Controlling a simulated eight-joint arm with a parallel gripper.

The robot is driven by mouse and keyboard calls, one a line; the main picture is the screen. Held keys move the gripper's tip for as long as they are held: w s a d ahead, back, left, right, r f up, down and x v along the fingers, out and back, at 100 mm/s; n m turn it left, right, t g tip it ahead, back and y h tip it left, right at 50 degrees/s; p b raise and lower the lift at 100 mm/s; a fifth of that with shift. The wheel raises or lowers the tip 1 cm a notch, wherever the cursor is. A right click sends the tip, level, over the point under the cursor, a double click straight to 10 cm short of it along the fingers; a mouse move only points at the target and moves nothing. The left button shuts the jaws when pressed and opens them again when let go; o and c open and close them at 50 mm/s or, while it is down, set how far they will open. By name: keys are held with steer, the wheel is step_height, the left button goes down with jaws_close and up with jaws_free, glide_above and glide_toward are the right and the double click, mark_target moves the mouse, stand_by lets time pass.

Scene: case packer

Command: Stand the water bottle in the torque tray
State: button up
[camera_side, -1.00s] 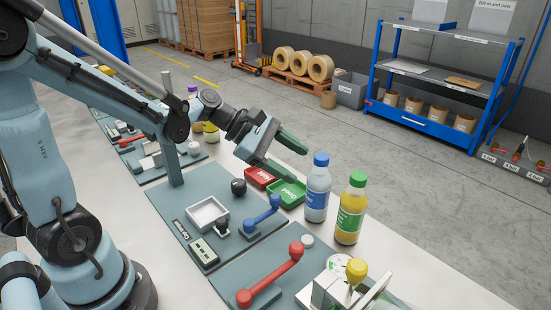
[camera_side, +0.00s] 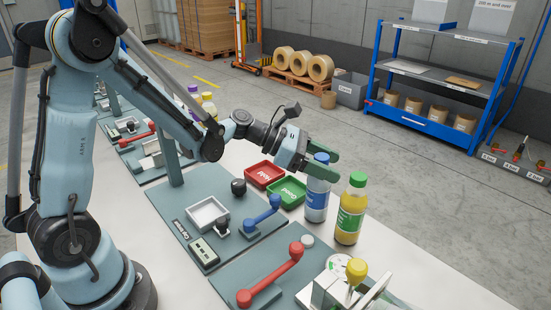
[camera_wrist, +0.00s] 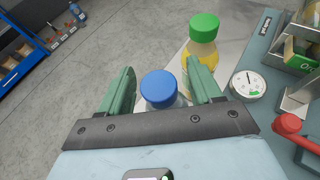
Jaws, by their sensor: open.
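The water bottle (camera_side: 316,201), clear with a blue cap and blue label, stands upright on the pale bench. My gripper (camera_side: 324,167) is open, its green fingers at the height of the bottle's upper part. In the wrist view the blue cap (camera_wrist: 158,87) lies between the two spread fingers (camera_wrist: 163,90), with a gap visible on each side. Part of the bottle's shoulder is hidden by a finger in the side view. The torque tray (camera_side: 193,221), a small white-rimmed square on a grey-green plate, looks empty and is left of the bottle.
A yellow bottle with a green cap (camera_side: 350,210) stands close beside the water bottle. Red (camera_side: 264,174) and green (camera_side: 285,193) trays lie behind. A black knob (camera_side: 238,187), a blue lever (camera_side: 262,215) and a red lever (camera_side: 272,284) stand near the torque tray.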

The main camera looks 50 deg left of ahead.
steer(key=shift+w+d+f, duration=0.15)
steer(key=shift+w+d, duration=0.05)
steer(key=shift+d, duration=0.05)
steer(key=shift+c, duration=0.3)
jaws_close()
